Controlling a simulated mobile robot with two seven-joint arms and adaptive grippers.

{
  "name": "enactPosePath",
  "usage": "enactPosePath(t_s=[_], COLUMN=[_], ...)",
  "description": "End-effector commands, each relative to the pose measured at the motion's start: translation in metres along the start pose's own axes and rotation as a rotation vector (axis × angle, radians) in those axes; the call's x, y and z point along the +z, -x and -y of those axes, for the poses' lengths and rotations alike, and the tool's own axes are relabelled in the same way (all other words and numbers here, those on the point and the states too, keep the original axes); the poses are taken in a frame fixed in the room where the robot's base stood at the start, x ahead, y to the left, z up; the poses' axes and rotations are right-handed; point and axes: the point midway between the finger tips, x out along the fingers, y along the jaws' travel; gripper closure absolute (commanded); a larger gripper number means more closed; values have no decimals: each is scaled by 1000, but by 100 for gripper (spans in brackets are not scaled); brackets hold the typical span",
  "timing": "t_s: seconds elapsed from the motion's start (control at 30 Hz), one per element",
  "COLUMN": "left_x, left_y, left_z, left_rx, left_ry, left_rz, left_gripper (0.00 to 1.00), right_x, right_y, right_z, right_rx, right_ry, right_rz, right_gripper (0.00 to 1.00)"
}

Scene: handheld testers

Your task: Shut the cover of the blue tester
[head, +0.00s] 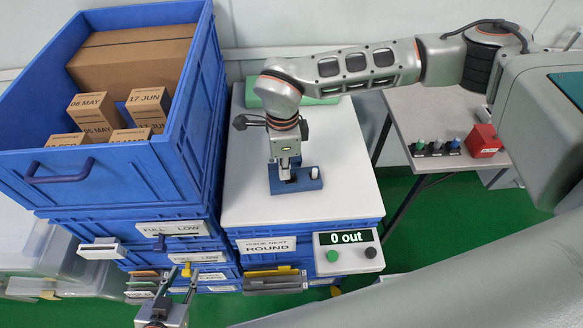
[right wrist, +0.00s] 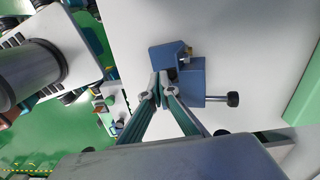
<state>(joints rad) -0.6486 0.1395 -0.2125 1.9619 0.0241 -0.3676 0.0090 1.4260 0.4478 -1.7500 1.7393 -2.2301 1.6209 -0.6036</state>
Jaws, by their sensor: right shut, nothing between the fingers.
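The blue tester (head: 312,181) stands on the white top of a stack of blue crates. It also shows in the right wrist view (right wrist: 190,86), with a raised blue part at one end and a thin rod with a black knob sticking out at the right. I cannot tell how far its cover is turned. My right gripper (head: 288,176) points down at the tester. Its fingertips (right wrist: 161,88) are together and empty, close beside or over the tester's left edge; contact is unclear. My left gripper (head: 182,278) is open and empty at the bottom, far from the tester.
A big blue crate (head: 120,178) with dated cardboard boxes rises at the left. A green item (head: 252,97) lies behind the tester. A "0 out" display box (head: 348,250) is at the front. A side table (head: 425,105) holds knobs and a red block.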

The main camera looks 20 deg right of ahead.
Motion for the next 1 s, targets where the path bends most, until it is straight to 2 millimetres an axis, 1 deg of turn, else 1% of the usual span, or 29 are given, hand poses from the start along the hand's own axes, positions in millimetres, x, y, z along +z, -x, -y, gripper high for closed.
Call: enactPosePath(t_s=[0.07, 0.33, 0.47, 1.0], left_x=[2, 1, -1, -24], left_y=[-1, -1, 0, 15], left_z=[0, 0, 0, 4], left_rx=[0, 0, 0, -1], left_ry=[0, 0, 0, -1], left_rz=[0, 0, -1, -3], left_gripper=[69, 69, 69, 69], right_x=[0, 0, 0, 0], right_y=[-3, -2, 2, 49], right_z=[-2, -2, -1, -1], right_rx=[0, 0, -1, -1], right_ry=[0, -1, -1, 0], right_rz=[0, 1, 1, 1], right_gripper=[100, 100, 100, 100])
